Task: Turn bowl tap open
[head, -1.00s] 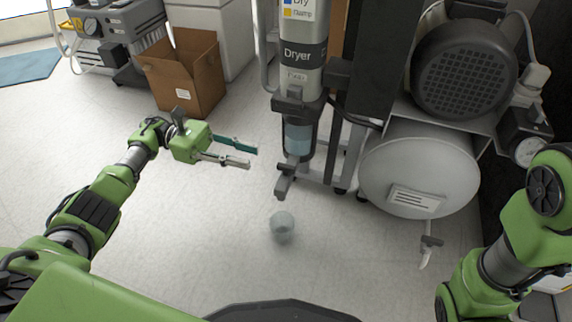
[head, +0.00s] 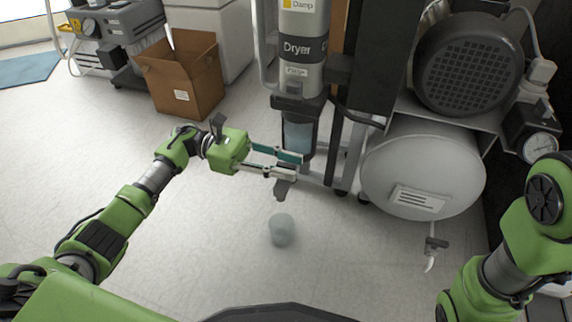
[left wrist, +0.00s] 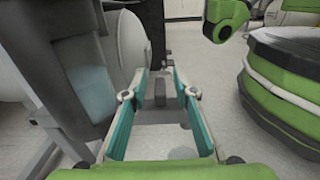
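The dryer column (head: 301,50) stands upright with a bluish clear bowl (head: 299,135) at its lower end. The dark grey bowl tap (head: 282,189) hangs below the bowl, its upper part hidden behind my left fingers. My left gripper (head: 298,166) is at tap height, its fingers reaching across from the left. In the left wrist view, the left gripper (left wrist: 160,75) is open, with the tap (left wrist: 160,91) showing between its teal-padded fingers. I cannot tell whether either finger touches it. My right arm shows at the right, but its gripper is out of view.
A translucent cup (head: 282,230) stands on the floor below the tap. The white tank (head: 423,168) with its own drain tap (head: 435,244) stands right of the dryer. A dark post (head: 374,60) is beside the column. A cardboard box (head: 184,75) is behind; the floor left is clear.

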